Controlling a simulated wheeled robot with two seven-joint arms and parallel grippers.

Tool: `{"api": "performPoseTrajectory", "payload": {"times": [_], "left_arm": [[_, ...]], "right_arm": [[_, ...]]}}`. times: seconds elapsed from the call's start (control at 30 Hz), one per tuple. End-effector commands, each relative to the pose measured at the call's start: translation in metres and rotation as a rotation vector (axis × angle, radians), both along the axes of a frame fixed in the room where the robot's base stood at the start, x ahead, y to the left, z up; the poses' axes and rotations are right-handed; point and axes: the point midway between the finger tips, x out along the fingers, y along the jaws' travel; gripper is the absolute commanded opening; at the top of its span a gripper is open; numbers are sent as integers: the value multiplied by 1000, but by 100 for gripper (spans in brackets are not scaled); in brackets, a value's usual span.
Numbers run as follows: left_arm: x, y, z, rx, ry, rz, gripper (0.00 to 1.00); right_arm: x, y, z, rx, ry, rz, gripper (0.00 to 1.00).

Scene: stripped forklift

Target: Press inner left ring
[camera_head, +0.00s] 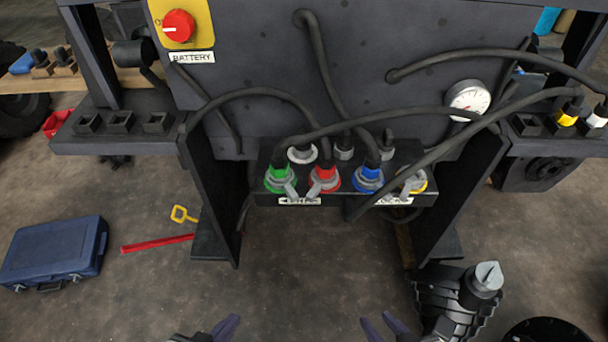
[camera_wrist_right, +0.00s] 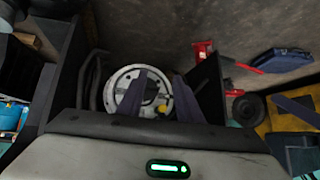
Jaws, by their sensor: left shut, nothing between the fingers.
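A black connector block (camera_head: 348,200) sits low in the middle of the forklift in the head view. My left gripper (camera_head: 228,324) is shut and empty at the bottom edge, well below the block. My right gripper (camera_head: 377,319) is open and empty, also below the block. Its parted fingers show in the right wrist view (camera_wrist_right: 160,82).
Black hoses (camera_head: 325,70) arch over and in front of the connectors. Dark side plates (camera_head: 212,190) flank the block. A gauge (camera_head: 468,100) and a red battery switch (camera_head: 179,26) sit above. A blue case (camera_head: 55,250) lies on the floor. The floor below the block is clear.

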Motion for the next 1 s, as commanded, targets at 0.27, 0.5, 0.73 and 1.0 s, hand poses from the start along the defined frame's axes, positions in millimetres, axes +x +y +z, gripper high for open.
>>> {"api": "performPoseTrajectory", "payload": {"times": [0.27,0.5,0.73,1.0], "left_arm": [[5,11,20,41,87,2,0],[6,23,75,94,251,-14,0],[34,-22,134,38,300,-195,0],[89,-98,180,-55,259,-507,0]], "right_arm": [[0,0,3,0,-2,0,48],[-2,-1,2,-1,6,-2,48],[-3,-2,1,-2,8,-5,48],[-2,-3,2,-2,7,-6,48]]}}
